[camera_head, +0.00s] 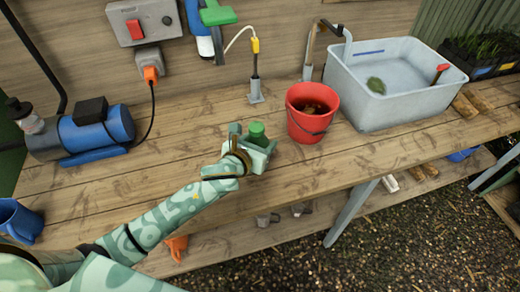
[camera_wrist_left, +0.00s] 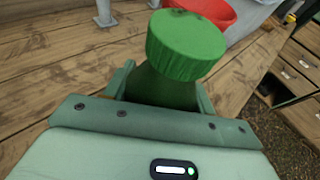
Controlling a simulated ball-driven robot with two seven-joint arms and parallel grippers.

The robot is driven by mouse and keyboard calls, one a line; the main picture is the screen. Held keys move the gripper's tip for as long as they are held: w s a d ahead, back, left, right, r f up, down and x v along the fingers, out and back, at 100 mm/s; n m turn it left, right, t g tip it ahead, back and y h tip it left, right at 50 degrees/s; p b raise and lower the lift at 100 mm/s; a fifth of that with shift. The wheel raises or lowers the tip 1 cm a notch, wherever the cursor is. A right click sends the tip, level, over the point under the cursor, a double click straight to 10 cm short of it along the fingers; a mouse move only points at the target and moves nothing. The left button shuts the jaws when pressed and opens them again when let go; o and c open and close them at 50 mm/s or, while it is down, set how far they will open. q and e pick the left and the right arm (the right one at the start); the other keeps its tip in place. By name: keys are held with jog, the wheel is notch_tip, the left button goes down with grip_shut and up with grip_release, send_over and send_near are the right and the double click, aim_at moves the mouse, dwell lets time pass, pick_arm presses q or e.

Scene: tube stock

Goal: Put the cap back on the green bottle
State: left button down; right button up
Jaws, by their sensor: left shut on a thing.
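The green bottle (camera_wrist_left: 165,88) stands between the fingers of my left gripper (camera_head: 252,148), above the wooden bench. A green ribbed cap (camera_wrist_left: 186,44) sits on top of the bottle in the left wrist view and is wider than the part below it. The cap also shows in the head view as a small green top (camera_head: 257,129). My left gripper is shut on the bottle below the cap. The bottle's lower part is hidden by the gripper, so I cannot tell whether its base touches the bench. My right gripper is not in view.
A red bucket (camera_head: 304,124) stands just right of the bottle. A grey basin (camera_head: 392,112) with water is farther right. A blue pump (camera_head: 88,131) and a blue mug (camera_head: 20,222) are at the left. The bench (camera_head: 110,190) between pump and gripper is clear.

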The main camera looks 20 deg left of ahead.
pick_arm(q)
jog(key=f+b, duration=0.1)
jog(key=f, duration=0.1)
jog(key=f+b, duration=0.1)
jog(key=f, duration=0.1)
jog(key=shift+w+f, duration=0.1)
jog(key=shift+w, duration=0.3)
jog(key=shift+a, duration=0.1)
jog(key=c, duration=0.5)
grip_release()
